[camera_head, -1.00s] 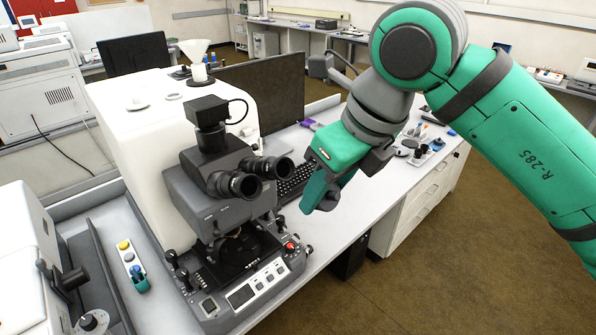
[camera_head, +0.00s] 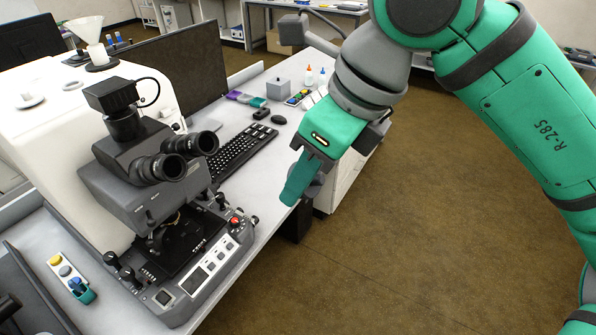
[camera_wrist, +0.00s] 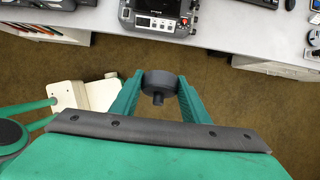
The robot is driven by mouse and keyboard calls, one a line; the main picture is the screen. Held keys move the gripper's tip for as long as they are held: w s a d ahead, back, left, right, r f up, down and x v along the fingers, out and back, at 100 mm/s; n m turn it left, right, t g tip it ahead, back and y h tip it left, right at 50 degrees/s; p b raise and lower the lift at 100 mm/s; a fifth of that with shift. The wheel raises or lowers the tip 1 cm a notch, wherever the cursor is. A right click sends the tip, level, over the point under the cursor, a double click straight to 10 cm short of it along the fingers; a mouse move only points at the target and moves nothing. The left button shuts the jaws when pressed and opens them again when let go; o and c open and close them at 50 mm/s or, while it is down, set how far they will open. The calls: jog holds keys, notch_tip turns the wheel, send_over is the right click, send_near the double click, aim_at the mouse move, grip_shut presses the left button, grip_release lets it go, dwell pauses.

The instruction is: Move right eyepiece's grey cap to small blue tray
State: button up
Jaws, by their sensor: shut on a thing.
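My gripper (camera_wrist: 159,92) is shut on a dark grey round cap (camera_wrist: 160,80), held between its two teal fingers with a short stub showing. In the head view my gripper (camera_head: 302,182) hangs to the right of the microscope, beyond the table's front edge, above the floor. The cap is mostly hidden there behind a finger. The microscope's right eyepiece (camera_head: 205,143) and left eyepiece (camera_head: 170,167) are both clear of my gripper and show dark ends. I cannot pick out a small blue tray with certainty.
The microscope (camera_head: 150,195) stands at left on the grey table (camera_head: 262,158). A keyboard (camera_head: 236,150), a mouse (camera_head: 278,119), a grey box (camera_head: 278,88) and small bottles (camera_head: 309,76) lie beyond. Open floor is on the right.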

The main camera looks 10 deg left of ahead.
aim_at(322, 179)
jog(key=shift+s+d+r, duration=0.25)
jog(key=shift+d+r, duration=0.1)
jog(key=shift+d, duration=0.3)
jog(key=shift+s+d+r, duration=0.2)
jog(key=shift+d+r, duration=0.1)
jog(key=shift+d, duration=0.35)
jog(key=w+f+n+g, duration=0.1)
jog(key=w+f+n, duration=0.2)
jog(key=w+f, duration=0.5)
jog(key=w+f+n+g, duration=0.1)
jog(key=w+f+n, duration=0.25)
jog(key=f, duration=0.75)
jog(key=w+f+n+g, duration=0.25)
jog(key=w+f, duration=0.35)
jog(key=f, duration=0.4)
jog(key=s+d+f+n+h, duration=0.1)
jog(key=f+n, duration=0.3)
jog(key=f, duration=0.9)
jog(key=s+d+f+n+g+h, duration=0.1)
jog(key=s+f+n, duration=0.3)
jog(key=f, duration=0.9)
jog(key=s+d+f+n+h, duration=0.2)
jog(key=f+n, duration=0.2)
jog(key=f, duration=0.9)
jog(key=shift+s+n, duration=0.35)
jog(key=shift+n, duration=0.05)
